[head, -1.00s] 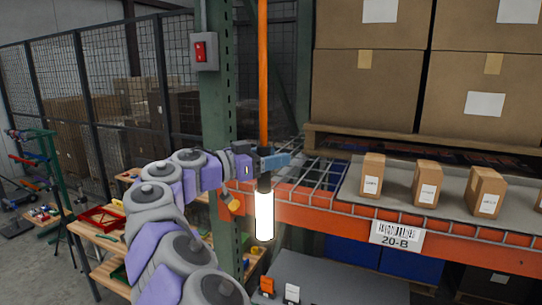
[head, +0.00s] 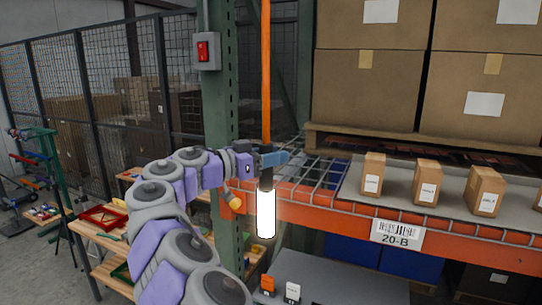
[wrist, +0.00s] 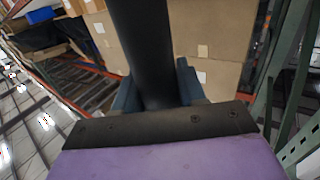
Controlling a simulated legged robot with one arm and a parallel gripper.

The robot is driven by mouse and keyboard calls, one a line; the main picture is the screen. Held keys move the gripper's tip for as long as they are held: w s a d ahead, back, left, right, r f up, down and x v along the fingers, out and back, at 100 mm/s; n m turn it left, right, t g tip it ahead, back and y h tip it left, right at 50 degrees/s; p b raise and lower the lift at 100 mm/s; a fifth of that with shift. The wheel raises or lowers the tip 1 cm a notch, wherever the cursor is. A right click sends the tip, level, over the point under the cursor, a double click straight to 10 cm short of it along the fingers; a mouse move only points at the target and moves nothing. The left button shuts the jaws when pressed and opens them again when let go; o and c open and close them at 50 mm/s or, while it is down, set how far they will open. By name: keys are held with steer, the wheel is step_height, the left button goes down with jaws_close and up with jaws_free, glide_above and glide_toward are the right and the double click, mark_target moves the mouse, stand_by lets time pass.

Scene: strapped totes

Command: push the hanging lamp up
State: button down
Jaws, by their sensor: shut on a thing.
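The hanging lamp (head: 266,213) is a lit white tube with a black upper handle, hanging upright from an orange cord (head: 266,75) in the head view. My gripper (head: 272,159) is at the lamp's black top part, just below the cord. In the wrist view, the black handle (wrist: 143,50) stands between the two blue fingers of my gripper (wrist: 157,88), which are shut on it. The fingers partly hide the handle in the head view.
An orange rack beam (head: 330,211) with a wire shelf lies right behind the lamp. Small boxes (head: 427,182) stand on the shelf, large cartons above. A green post (head: 221,110) with a red switch (head: 201,51) stands to the left. A grey surface (head: 330,282) lies below.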

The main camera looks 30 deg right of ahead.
step_height(320, 180, up, 7)
steer(key=p, duration=0.2)
steer(key=shift+w+f+p, duration=0.1)
steer(key=shift+f+p, duration=0.05)
steer(key=shift+p, duration=0.25)
steer(key=shift+r, duration=0.5)
steer(key=c, duration=1)
jaws_free()
steer(key=shift+o, duration=1.3)
steer(key=shift+w+d+f, duration=0.15)
steer(key=shift+d, duration=0.1)
steer(key=shift+s, duration=0.2)
